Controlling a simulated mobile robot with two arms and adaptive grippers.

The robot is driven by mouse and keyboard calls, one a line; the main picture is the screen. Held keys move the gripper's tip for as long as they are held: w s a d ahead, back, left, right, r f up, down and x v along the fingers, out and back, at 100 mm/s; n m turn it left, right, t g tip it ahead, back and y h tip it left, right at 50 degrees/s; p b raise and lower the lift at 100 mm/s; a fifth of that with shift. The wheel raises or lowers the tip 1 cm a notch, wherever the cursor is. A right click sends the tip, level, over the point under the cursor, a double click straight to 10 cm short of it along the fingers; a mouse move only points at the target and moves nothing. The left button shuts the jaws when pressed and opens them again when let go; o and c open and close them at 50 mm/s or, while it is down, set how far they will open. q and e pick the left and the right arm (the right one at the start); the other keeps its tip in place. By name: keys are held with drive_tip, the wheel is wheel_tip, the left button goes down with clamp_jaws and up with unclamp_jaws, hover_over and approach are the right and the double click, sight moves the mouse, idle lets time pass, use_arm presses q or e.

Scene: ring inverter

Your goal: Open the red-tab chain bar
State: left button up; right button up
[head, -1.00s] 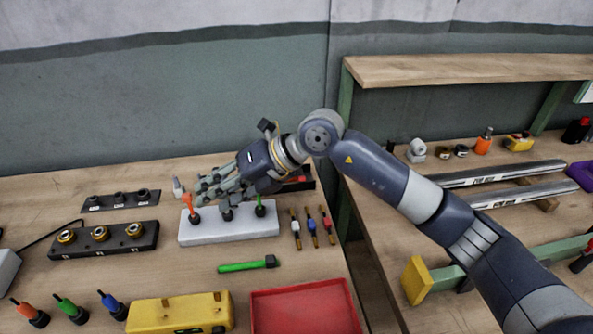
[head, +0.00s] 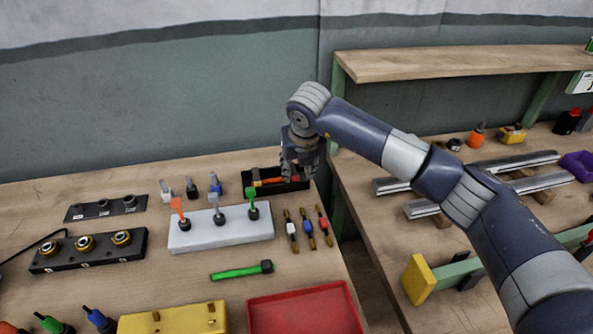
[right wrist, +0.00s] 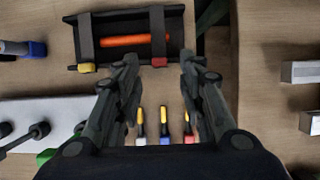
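A black tray (right wrist: 121,55) lies at the top of the right wrist view and at the back right of the left bench in the head view (head: 262,174). An orange rod (right wrist: 123,41) lies in it. Two dark bars cross the tray: one ends in a red tab (right wrist: 159,62), the other in a yellow tab (right wrist: 87,67). Both bars lie across the tray. My right gripper (right wrist: 160,66) is open and empty, its fingers either side of the red tab, apparently above the bench. In the head view it (head: 299,174) hides the tray's right part. My left gripper is not in view.
A red tray (head: 305,310) is at the front. A gap separates the right bench.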

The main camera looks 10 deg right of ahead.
sight(297, 176)
drive_tip(key=shift+x, duration=1.65)
clamp_jaws()
drive_tip(key=shift+d+r, duration=0.1)
drive_tip(key=shift+r, duration=0.05)
